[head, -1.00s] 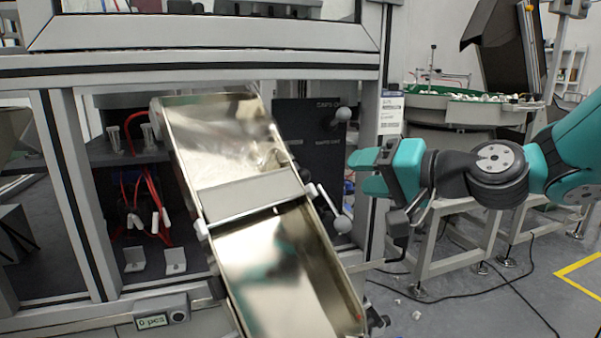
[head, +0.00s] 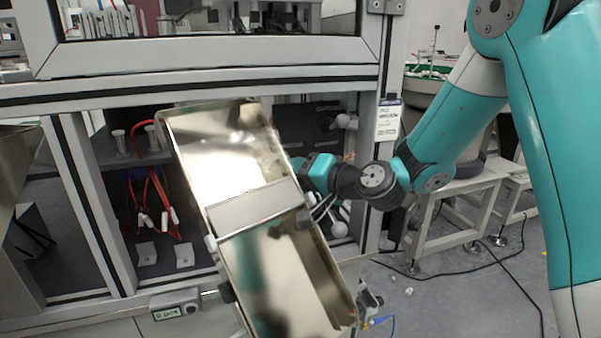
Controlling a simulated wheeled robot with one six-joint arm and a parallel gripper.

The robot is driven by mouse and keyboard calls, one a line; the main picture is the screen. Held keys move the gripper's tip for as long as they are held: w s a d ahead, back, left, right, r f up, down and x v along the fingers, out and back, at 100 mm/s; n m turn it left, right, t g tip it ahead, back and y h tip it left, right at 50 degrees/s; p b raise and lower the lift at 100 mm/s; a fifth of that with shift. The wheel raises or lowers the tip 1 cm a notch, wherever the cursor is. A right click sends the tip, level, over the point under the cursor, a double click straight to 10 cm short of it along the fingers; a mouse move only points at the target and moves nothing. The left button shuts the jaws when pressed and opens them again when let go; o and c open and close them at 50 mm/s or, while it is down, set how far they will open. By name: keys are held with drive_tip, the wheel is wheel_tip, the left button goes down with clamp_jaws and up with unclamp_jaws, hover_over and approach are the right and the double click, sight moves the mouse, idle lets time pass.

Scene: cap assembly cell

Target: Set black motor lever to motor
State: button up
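A black panel (head: 300,125) sits inside the machine frame behind the metal chute, with small lettering too blurred to read. A light ball knob (head: 343,121) shows at its upper right. A second light ball knob (head: 340,229) with a pale rod shows lower down, below my gripper. I cannot tell which belongs to the motor lever. My gripper (head: 318,172) is between the two knobs in height, in front of the panel and close to the chute's right edge. It touches neither knob as far as I see. Its fingertips are hard to make out, so its opening is unclear.
A tilted shiny metal chute (head: 245,206) fills the middle, close to my gripper's left. A frame post (head: 382,150) with a white label stands on the right. Red cables (head: 155,195) hang in the left bay. A small display box (head: 175,304) is at lower left.

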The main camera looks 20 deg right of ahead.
clamp_jaws()
drive_tip(key=r+g+p, duration=0.1)
drive_tip(key=p, duration=0.2)
drive_tip(key=shift+a, duration=0.1)
drive_tip(key=r+m+g+p, duration=0.1)
drive_tip(key=p, duration=0.5)
drive_tip(key=shift+r+g+h, duration=0.15)
drive_tip(key=shift+g+h, duration=0.15)
drive_tip(key=g+p, duration=0.1)
drive_tip(key=p, duration=0.2)
drive_tip(key=m+g+p, duration=0.1)
drive_tip(key=p, duration=0.2)
drive_tip(key=shift+w+r+h+p, duration=0.15)
drive_tip(key=shift+r+h+p, duration=0.15)
drive_tip(key=shift+r+p, duration=0.05)
drive_tip(key=g+p, duration=0.1)
drive_tip(key=p, duration=0.2)
drive_tip(key=shift+w+g, duration=0.15)
drive_tip(key=shift+g, duration=0.25)
drive_tip(key=shift+f+m, duration=0.1)
drive_tip(key=shift+m, duration=0.2)
